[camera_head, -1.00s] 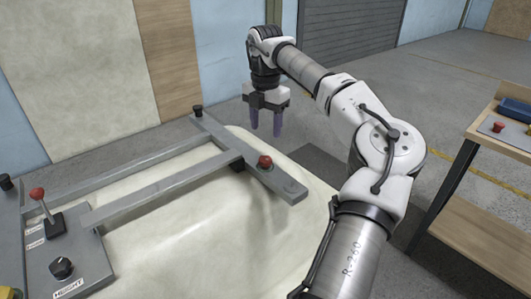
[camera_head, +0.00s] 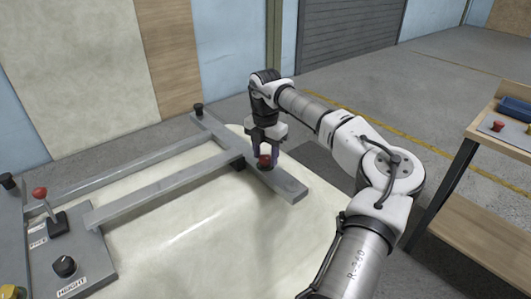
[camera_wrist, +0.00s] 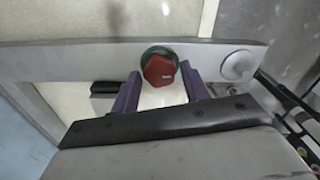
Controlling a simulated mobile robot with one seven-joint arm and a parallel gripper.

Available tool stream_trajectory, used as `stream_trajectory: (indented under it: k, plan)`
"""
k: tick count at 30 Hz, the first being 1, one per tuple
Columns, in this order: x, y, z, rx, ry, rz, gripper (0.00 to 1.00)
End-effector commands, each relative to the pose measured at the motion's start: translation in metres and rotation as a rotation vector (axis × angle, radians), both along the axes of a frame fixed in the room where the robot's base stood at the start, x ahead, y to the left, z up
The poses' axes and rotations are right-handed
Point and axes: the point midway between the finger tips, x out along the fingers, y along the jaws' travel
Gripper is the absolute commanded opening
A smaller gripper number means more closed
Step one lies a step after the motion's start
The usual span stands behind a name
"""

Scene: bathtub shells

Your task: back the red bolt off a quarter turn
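The red bolt (camera_head: 265,161) has a hexagonal head and sits on the grey crossbar (camera_head: 289,187) of a frame over a cream shell. In the wrist view the red bolt (camera_wrist: 159,69) shows with a green ring around its base. My gripper (camera_head: 265,157) is down at the bolt, pointing downward. In the wrist view my gripper (camera_wrist: 160,73) is open, with one purple finger on each side of the bolt head. A narrow gap shows between each fingertip and the head, so I see no contact.
A control panel at the left has a red-knobbed lever (camera_head: 40,194) and a black HEIGHT knob (camera_head: 64,266). The cream shell (camera_head: 190,240) lies under the grey frame. A wooden workbench (camera_head: 480,195) with a red button and blue case stands at the right.

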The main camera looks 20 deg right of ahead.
Motion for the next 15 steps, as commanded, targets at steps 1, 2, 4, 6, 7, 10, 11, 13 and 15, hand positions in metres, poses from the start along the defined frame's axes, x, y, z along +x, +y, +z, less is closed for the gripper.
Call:
stream_trajectory:
  k: [1, 2, 4, 6, 7, 10, 11, 13, 15]
  plan:
    - [0.0000, 0.0000, 0.0002, 0.000, 0.000, 0.000, 0.38]
    - [0.0000, 0.0000, 0.0002, 0.000, 0.000, 0.000, 0.34]
    - [0.0000, 0.0000, 0.0003, 0.000, 0.000, 0.000, 0.25]
    - [0.0000, 0.0000, 0.0004, 0.000, 0.000, 0.000, 0.16]
    - [0.0000, 0.0000, 0.0004, 0.000, 0.000, 0.000, 0.12]
    - [0.0000, 0.0000, 0.0005, 0.000, 0.000, 0.001, 0.11]
    - [0.0000, 0.0000, 0.0005, 0.000, 0.000, 0.003, 0.11]
    - [0.0000, 0.0000, 0.0007, 0.000, 0.000, 0.010, 0.11]
    - [0.0001, -0.0001, 0.0008, 0.000, 0.000, 0.023, 0.11]
